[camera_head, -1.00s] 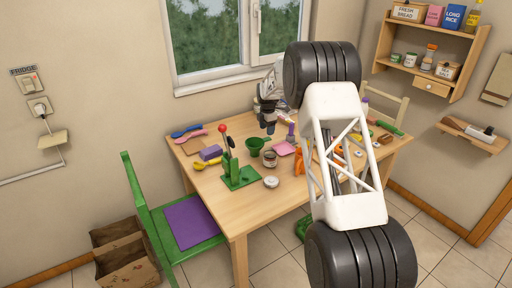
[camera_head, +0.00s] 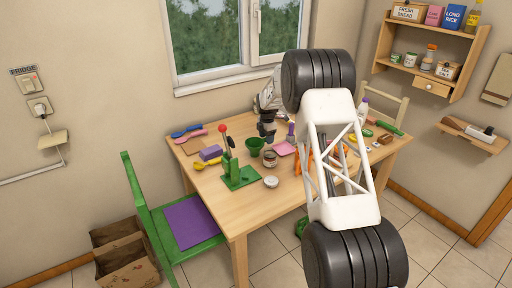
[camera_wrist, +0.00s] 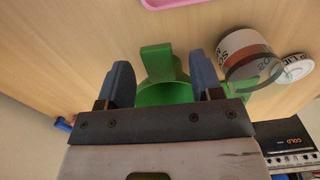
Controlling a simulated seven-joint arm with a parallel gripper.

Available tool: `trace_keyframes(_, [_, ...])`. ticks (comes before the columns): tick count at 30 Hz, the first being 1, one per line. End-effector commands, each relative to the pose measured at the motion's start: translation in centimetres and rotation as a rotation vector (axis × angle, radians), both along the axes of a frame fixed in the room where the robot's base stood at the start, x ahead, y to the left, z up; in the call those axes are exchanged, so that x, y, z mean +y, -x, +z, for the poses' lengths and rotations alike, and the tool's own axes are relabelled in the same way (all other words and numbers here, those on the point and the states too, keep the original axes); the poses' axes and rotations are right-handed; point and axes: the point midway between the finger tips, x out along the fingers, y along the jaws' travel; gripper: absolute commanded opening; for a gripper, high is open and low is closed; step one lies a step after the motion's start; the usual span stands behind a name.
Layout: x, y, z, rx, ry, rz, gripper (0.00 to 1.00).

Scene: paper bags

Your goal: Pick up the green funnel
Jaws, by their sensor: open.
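The green funnel (camera_head: 254,144) is on the wooden table, between the green lever stand and the window side. In the wrist view the funnel (camera_wrist: 157,54) shows its flat tab and part of its round body, between my two blue-grey fingers. My gripper (camera_wrist: 161,78) is open, with one finger on each side of the funnel and a visible gap to each. In the head view my gripper (camera_head: 267,138) is just right of and above the funnel. The lower part of the funnel is hidden behind the gripper's palm in the wrist view.
A glass jar (camera_wrist: 244,52) stands close beside the right finger, with a round lid (camera_wrist: 296,68) beyond it. A pink tray (camera_head: 285,149) lies right of the funnel. The green lever stand (camera_head: 239,177) is in front. The table's front middle is clear.

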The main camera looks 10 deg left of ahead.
Motion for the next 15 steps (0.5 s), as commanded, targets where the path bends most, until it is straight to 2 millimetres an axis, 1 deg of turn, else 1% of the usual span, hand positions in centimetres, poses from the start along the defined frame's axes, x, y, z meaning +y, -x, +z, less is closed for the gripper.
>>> trace_keyframes(1, [0.0,0.0,-0.6,0.001,0.001,0.000,0.60])
trace_keyframes(5, [0.0,0.0,-1.5,0.000,0.000,0.000,0.60])
trace_keyframes(15, [0.0,0.0,-1.7,0.000,0.000,0.000,0.60])
